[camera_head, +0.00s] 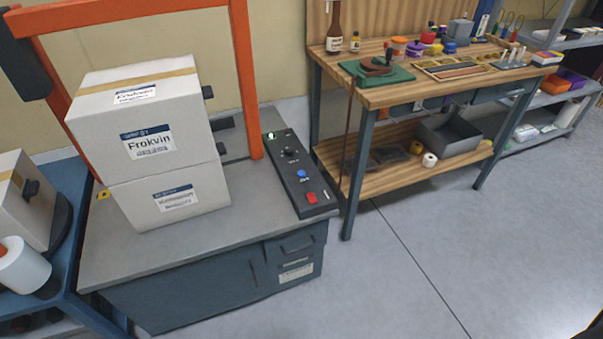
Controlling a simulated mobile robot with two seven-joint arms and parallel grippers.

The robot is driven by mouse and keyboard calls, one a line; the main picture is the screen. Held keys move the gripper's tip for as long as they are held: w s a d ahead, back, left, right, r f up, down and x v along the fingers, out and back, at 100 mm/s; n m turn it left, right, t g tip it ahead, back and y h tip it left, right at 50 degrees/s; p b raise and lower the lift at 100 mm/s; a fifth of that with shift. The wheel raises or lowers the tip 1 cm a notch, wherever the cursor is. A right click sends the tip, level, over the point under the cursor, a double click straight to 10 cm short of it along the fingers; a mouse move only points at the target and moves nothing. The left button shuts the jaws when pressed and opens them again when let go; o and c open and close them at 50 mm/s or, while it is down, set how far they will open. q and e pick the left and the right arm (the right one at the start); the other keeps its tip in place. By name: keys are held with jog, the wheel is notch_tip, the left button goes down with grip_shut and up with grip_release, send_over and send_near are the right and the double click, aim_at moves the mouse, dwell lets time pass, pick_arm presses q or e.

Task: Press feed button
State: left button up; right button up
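A black control panel (300,175) lies along the right side of the grey machine top (245,222). On it, from back to front, are a small green light or button (271,135), a black knob (290,153), a round blue button (301,174) and a square red button (311,197). The labels beside them are too small to read, so I cannot tell which one is marked feed. Neither of my grippers shows in the head view.
Two stacked white boxes (140,125) stand on the machine top under an orange frame (246,80), left of the panel. A wooden workbench (400,92) with tools stands behind right. A blue table (70,240) holds another box (25,200) at left. The floor (430,260) at front right is clear.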

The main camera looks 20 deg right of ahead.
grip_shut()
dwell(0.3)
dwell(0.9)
